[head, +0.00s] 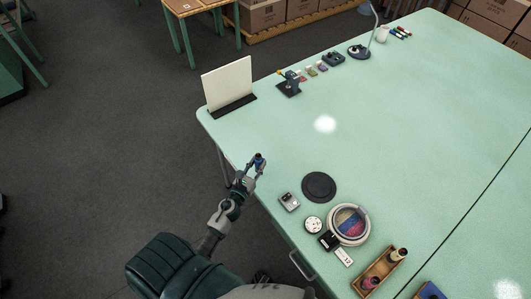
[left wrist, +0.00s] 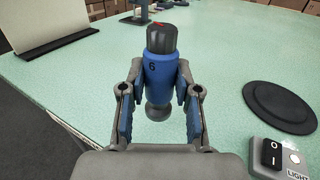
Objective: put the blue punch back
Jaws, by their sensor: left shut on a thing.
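My left gripper (head: 256,168) is at the near left edge of the green table (head: 400,120). It is shut on the blue punch (left wrist: 160,76), a blue cylinder with a dark cap, a red mark on top, a "6" on its side and a rounded grey lower end. In the left wrist view the punch stands roughly upright between the two fingers. In the head view the punch (head: 259,158) is small and partly hidden by the fingers. My right gripper is not in view.
A dark round disc (head: 319,186) and a switch box (head: 289,201) lie right of the gripper. Beyond are a round tray (head: 366,229) and a wooden box (head: 362,292) with handled tools. A white panel (head: 228,84) stands at the far left corner. The table's middle is clear.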

